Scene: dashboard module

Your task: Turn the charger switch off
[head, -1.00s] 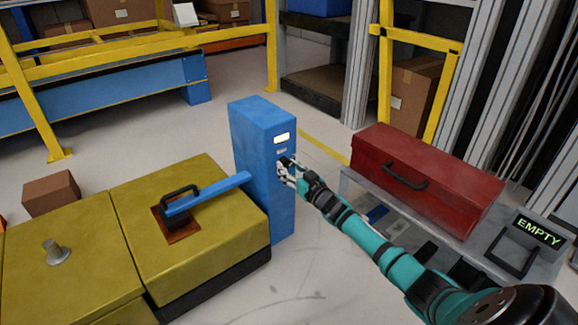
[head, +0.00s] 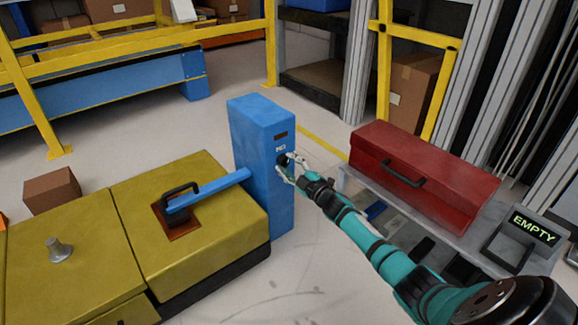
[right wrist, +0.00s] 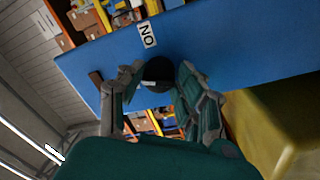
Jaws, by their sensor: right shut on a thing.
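The charger (head: 258,135) is an upright blue box with a blue arm reaching left to a yellow battery case (head: 215,225). Its small display window (head: 281,135) is dark reddish brown. Below it is a white label (head: 281,149), which reads ON or OFF too small to be sure. The round black charger switch (right wrist: 158,70) sits on the blue face beside a white label (right wrist: 147,35) in the right wrist view. My right gripper (head: 286,163) is at the switch, its fingers on either side, shut on it. The fingers partly hide the switch. My left gripper is not in view.
A red toolbox (head: 425,175) stands on a grey cart to the right, near an EMPTY sign (head: 537,230). A small brown box (head: 52,190) lies on the floor at left. Yellow rails (head: 140,52) stand behind. Floor between charger and cart is partly clear.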

